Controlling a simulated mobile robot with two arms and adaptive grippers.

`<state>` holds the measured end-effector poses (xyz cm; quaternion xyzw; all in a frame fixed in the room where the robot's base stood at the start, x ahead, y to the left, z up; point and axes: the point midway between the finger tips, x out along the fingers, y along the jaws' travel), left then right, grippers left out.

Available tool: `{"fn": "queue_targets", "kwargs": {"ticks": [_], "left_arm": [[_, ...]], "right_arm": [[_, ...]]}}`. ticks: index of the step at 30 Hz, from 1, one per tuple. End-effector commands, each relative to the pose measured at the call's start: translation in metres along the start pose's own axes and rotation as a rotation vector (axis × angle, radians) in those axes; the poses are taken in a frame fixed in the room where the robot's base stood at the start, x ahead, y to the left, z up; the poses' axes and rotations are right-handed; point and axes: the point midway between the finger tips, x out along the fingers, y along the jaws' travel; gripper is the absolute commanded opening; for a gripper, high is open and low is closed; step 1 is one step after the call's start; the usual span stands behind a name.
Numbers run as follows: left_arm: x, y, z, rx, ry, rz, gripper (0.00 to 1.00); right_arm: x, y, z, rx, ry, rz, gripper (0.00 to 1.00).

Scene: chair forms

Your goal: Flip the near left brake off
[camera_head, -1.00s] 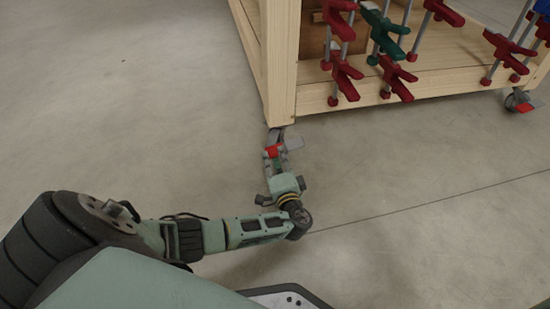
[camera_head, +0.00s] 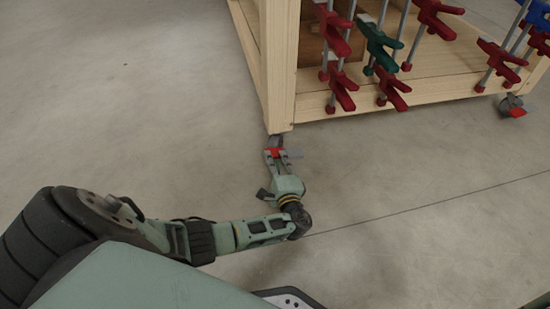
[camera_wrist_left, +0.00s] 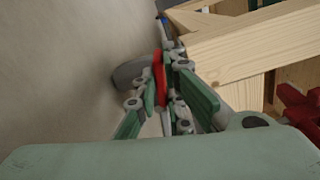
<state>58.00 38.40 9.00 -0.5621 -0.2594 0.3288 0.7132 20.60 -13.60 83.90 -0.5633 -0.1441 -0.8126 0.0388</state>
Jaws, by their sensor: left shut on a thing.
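The near left caster sits under the cart's near left leg (camera_head: 277,100). Its red brake (camera_head: 274,153) faces me, and it also shows in the left wrist view (camera_wrist_left: 160,80) beside the dark wheel (camera_wrist_left: 130,74). My left gripper (camera_head: 277,158) is low at this caster, its fingers on either side of the red brake and shut on it. The fingers hide part of the caster, and I cannot tell the brake's exact angle. My right gripper is out of view.
The wooden cart carries several red clamps (camera_head: 339,87) and a green clamp (camera_head: 379,42) hanging over its lower shelf (camera_head: 440,88). Another caster with a red brake (camera_head: 517,112) stands at the right. The concrete floor around the left arm is clear.

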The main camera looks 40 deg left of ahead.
Motion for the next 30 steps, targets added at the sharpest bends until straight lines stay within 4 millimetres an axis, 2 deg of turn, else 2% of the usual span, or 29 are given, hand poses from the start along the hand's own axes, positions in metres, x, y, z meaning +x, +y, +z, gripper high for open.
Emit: {"fn": "queue_targets", "kwargs": {"ticks": [15, 16, 21, 30], "left_arm": [[-0.0008, -0.0002, -0.0007, 0.028, 0.001, 0.001, 0.0], [-0.0009, -0.0002, -0.0007, 0.028, 0.002, 0.001, 0.12], [-0.0006, -0.0004, -0.0006, 0.026, 0.001, 0.001, 0.27], [-0.0006, -0.0007, -0.0004, 0.024, 0.0, 0.0, 0.28]], "right_arm": [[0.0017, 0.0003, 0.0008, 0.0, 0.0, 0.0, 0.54], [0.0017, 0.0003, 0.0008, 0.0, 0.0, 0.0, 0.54], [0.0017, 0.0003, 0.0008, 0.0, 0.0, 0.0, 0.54], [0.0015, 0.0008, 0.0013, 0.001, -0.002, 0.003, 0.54]]}}
